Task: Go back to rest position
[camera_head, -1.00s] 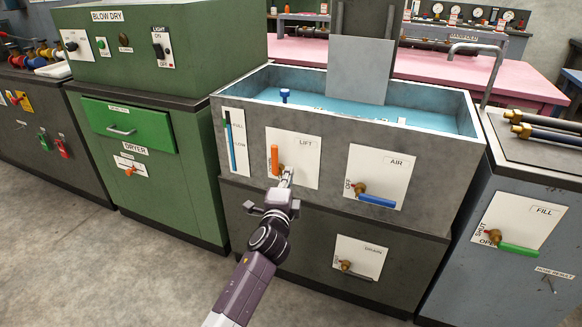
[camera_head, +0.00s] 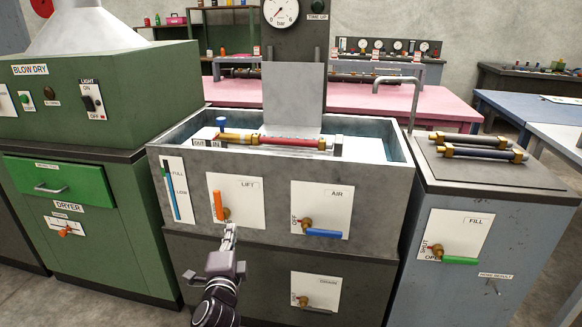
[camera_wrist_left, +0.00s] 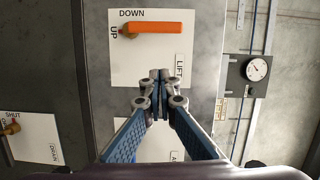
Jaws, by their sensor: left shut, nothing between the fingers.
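My left gripper (camera_head: 230,232) is shut and empty in front of the LIFT panel (camera_head: 248,190) on the grey tank. In the left wrist view its closed fingertips (camera_wrist_left: 160,80) lie over the lower part of that panel, apart from the orange lift handle (camera_wrist_left: 160,29). In the head view the orange handle (camera_head: 217,205) stands upright above and left of the fingertips. A red hose with brass ends (camera_head: 290,143) lies on the raised platform at the top of the tank (camera_head: 165,150). My right gripper is not in view.
The AIR lever (camera_head: 325,233) and drain lever (camera_head: 312,307) stick out of the tank front. A green dryer cabinet (camera_head: 110,235) stands left. A grey cabinet (camera_head: 460,215) with a green fill lever (camera_head: 460,261) and dark hoses (camera_head: 475,153) stands right.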

